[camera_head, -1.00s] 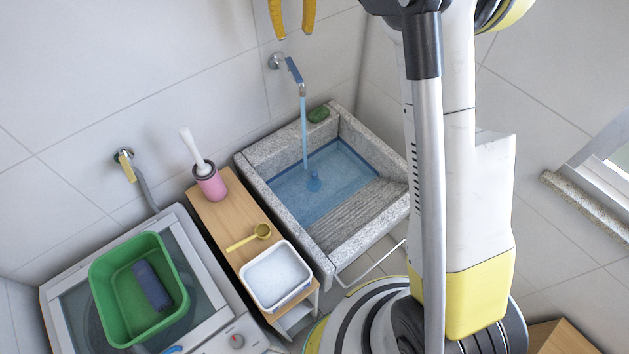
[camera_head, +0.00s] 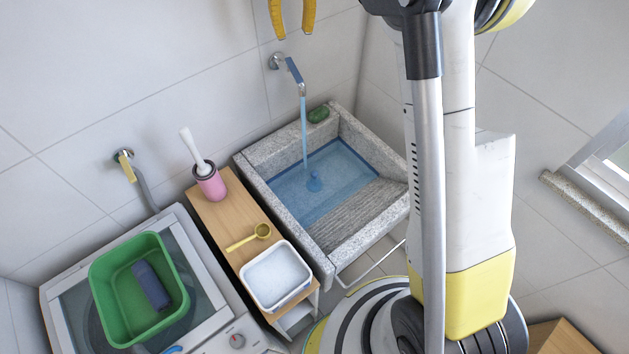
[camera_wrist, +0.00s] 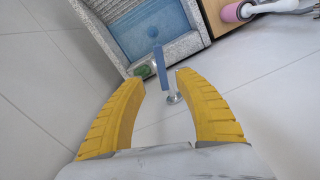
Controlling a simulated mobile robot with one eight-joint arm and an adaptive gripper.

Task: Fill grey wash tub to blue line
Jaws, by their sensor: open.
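The grey wash tub (camera_head: 262,162) is speckled stone with a ribbed washboard slope on its front right. Blue-tinted water (camera_head: 300,195) covers its floor and the lower washboard. A dark blue line (camera_head: 358,156) runs along the inner wall, close above the water's edge; I cannot tell the exact gap. The wall tap (camera_head: 292,70) has a blue top and pours a steady stream (camera_head: 304,125) into the tub. My gripper (camera_head: 293,36) has yellow fingers, open and empty, above the tap. In the wrist view the tap (camera_wrist: 161,68) appears between and beyond the fingertips (camera_wrist: 161,78).
A green soap-like item (camera_head: 318,114) lies on the tub's back rim. Left of it, a wooden stand (camera_head: 222,222) holds a pink brush holder (camera_head: 210,183), yellow scoop (camera_head: 250,237) and white container (camera_head: 276,276). A green basin (camera_head: 125,290) sits on the washer; another tap (camera_head: 124,165) is behind.

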